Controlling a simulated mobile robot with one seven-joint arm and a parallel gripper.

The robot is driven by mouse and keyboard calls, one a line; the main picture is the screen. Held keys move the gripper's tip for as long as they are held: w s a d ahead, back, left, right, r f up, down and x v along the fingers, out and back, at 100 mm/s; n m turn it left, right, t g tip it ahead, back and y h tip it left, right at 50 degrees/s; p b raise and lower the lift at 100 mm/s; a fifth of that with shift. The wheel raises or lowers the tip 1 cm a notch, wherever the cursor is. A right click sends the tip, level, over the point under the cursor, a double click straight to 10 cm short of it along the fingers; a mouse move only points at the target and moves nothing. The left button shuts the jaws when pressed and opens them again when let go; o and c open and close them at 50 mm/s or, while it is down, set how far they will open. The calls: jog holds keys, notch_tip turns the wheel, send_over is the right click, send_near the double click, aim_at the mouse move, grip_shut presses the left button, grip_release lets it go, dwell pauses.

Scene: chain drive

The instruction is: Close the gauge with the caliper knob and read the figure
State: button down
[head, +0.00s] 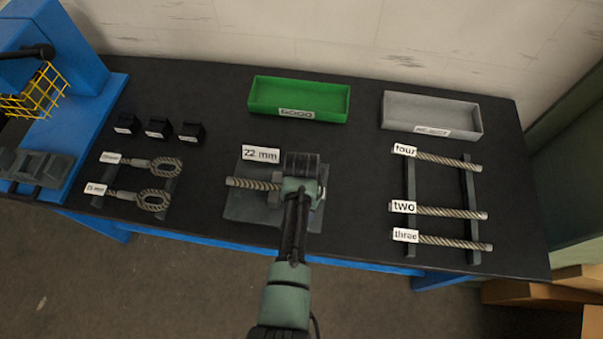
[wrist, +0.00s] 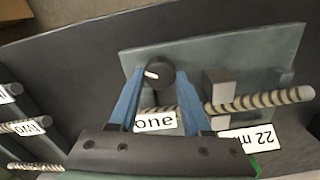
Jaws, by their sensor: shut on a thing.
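The gauge plate (head: 240,205) lies at the middle of the table's front. A rope with the label "one" (wrist: 155,122) lies across it, passing the grey jaw blocks (wrist: 218,86). The black caliper knob (wrist: 155,73) with a white mark sits on the plate; my arm hides it in the head view. My gripper (wrist: 158,76) has its blue fingertips on both sides of the knob and is shut on it. The gauge's figure card (head: 261,154) reads "22 mm"; it is partly cut by my gripper in the wrist view (wrist: 250,138).
A green tray (head: 300,116) and a grey tray (head: 432,127) stand at the back. Ropes "four", "two" and "three" lie on a rack (head: 410,180) at right. Two looped ropes (head: 150,165) and three black blocks (head: 158,128) are at left, beside a blue machine (head: 95,100).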

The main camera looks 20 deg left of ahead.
jog(key=shift+w, duration=0.1)
jog(key=shift+c, duration=1.8)
grip_release()
jog(key=shift+r, duration=0.1)
notch_tip(320, 180, up, 13)
jog(key=b, duration=0.1)
jog(key=shift+b, duration=0.3)
